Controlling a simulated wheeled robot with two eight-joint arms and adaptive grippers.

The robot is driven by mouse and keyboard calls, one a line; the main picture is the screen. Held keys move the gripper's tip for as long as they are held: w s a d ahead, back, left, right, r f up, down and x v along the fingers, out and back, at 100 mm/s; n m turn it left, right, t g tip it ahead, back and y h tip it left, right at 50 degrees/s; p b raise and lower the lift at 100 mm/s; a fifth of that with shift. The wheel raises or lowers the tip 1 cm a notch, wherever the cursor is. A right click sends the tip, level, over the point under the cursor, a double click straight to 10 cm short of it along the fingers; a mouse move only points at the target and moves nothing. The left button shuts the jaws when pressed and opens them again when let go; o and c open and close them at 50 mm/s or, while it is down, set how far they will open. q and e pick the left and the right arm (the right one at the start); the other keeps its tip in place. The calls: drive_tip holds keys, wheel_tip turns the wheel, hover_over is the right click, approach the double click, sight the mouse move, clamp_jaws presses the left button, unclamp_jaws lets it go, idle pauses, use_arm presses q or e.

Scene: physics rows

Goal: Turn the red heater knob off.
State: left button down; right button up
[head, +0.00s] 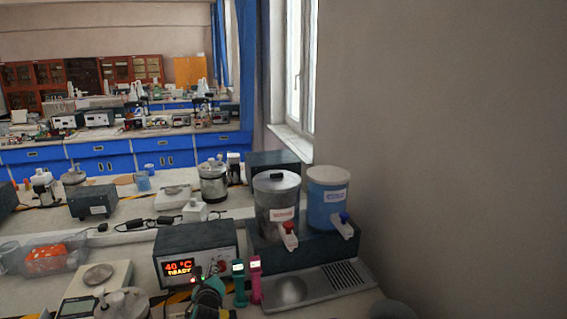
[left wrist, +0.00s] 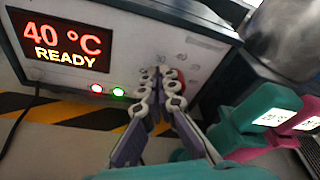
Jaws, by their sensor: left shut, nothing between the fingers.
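The heater (head: 197,243) is a dark box with a pale front panel and a lit display reading 40 °C READY; it also shows in the left wrist view (left wrist: 120,25). Its red knob (left wrist: 181,78) is on the panel right of the display, partly hidden behind my fingertips. My left gripper (left wrist: 164,74) is shut with nothing between its fingers, its tips at the knob. Whether they touch it I cannot tell. In the head view my left gripper (head: 212,288) is low in front of the heater. My right gripper is not in view.
Green (head: 239,283) and pink (head: 255,279) upright devices stand close right of my gripper. Beyond them are a dispenser with red and blue taps and a metal drip tray (head: 345,277). A balance (head: 98,276) stands left. Red and green lights (left wrist: 118,92) glow below the display.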

use_arm(q)
drive_tip(key=f+v, duration=0.1)
drive_tip(key=v, duration=0.5)
idle(0.6)
drive_tip(key=shift+s+d+r, duration=0.1)
